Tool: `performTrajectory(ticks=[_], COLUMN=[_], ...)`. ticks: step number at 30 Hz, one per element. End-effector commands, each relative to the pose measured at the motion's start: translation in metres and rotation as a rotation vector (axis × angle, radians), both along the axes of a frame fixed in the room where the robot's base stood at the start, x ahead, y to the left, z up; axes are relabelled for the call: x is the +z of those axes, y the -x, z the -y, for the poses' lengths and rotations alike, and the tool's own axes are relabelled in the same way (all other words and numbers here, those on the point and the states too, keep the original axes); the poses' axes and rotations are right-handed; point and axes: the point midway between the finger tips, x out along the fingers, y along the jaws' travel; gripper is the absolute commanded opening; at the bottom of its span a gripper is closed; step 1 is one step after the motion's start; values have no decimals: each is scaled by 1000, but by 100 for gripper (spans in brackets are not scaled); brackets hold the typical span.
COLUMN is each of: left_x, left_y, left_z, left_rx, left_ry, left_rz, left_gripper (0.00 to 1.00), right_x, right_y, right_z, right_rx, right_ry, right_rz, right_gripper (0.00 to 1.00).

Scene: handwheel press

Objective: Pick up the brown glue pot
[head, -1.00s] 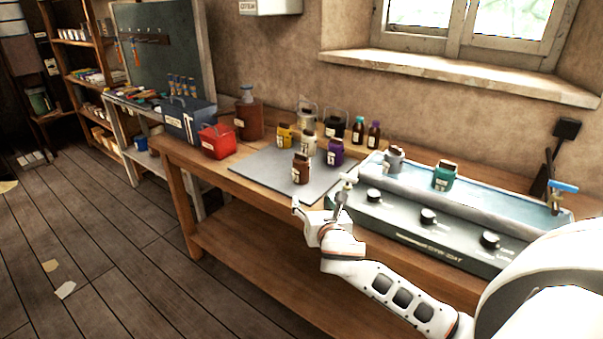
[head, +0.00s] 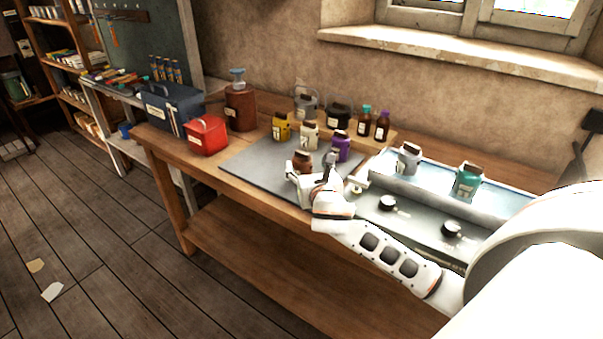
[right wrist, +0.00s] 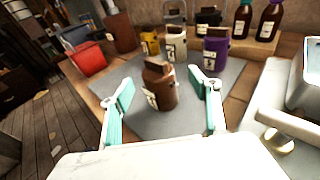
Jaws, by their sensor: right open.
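The brown glue pot (head: 302,162) stands upright on the grey mat near the front of the bench, its lower part hidden by my right gripper in the head view. In the right wrist view the brown glue pot (right wrist: 160,88) shows whole, with a pale label on its left side. My right gripper (right wrist: 162,92) is open, with one teal-padded finger on each side in front of the pot, apart from it. In the head view my right gripper (head: 315,180) is at the mat's front edge, just in front of the pot. My left gripper is not in view.
Yellow (head: 282,126), cream (head: 309,136) and purple (head: 341,147) pots stand behind on the grey mat (head: 250,163). A red box (head: 207,136) is to the left. The grey water bath unit (head: 408,212) is close on the right. The mat's left part is clear.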

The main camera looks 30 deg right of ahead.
Motion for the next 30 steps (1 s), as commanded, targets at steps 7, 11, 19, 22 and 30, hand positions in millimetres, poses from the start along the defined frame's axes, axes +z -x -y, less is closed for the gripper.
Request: performTrajectory(ticks=[7, 11, 19, 22, 30], left_x=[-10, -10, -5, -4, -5], left_y=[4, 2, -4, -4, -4], left_z=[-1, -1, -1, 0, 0], left_rx=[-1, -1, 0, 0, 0], left_ry=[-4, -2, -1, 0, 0], left_rz=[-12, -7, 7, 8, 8], left_gripper=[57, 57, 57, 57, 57], right_x=[-9, -13, -15, -15, -15], right_y=[-27, -44, -55, -55, -54], right_z=[8, 13, 18, 17, 17], right_rx=[-2, -2, 0, 0, 0], right_ry=[-3, 0, 0, 0, 0], right_rz=[1, -1, -1, -1, -1], right_gripper=[61, 61, 61, 61, 0])
